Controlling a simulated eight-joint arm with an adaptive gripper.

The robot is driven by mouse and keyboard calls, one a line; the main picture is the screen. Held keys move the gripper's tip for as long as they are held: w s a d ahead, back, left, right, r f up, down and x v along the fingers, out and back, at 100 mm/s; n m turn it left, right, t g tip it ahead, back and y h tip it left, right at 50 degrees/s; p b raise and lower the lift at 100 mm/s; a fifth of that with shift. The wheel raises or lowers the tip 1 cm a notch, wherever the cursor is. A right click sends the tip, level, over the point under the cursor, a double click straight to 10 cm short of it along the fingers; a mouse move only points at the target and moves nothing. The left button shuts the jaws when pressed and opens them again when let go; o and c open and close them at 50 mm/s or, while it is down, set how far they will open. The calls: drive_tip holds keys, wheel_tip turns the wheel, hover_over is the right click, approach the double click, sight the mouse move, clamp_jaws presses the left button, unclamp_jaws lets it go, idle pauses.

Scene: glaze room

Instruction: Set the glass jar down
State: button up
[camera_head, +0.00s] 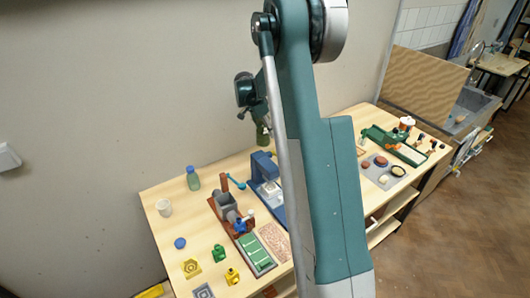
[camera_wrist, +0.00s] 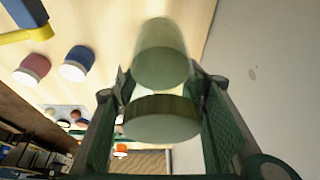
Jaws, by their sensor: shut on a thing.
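The glass jar (camera_wrist: 160,55) is pale green and see-through, with a brownish band and a pale round end (camera_wrist: 160,120) nearest the wrist camera. My gripper (camera_wrist: 160,88) is shut on it, with one green finger on each side. In the head view the jar (camera_head: 262,134) hangs below my gripper (camera_head: 260,115), against the wall near the table's back edge. It looks held above the table (camera_head: 150,190); the gap under it cannot be judged. My arm hides part of the table's middle.
A blue machine (camera_head: 264,166) stands close below the jar. A green bottle (camera_head: 193,179) and pale cup (camera_head: 164,208) stand to the left, with bare wood around them. A red-brown device (camera_head: 226,207) is in front. A green device (camera_head: 388,140) stands at right.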

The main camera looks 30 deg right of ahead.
sight(257, 125)
drive_tip(key=shift+f, duration=2.8)
drive_tip(key=shift+f, duration=1.9)
drive_tip(key=shift+f, duration=0.15)
drive_tip(key=o, duration=1.4)
drive_tip(key=v, duration=1.2)
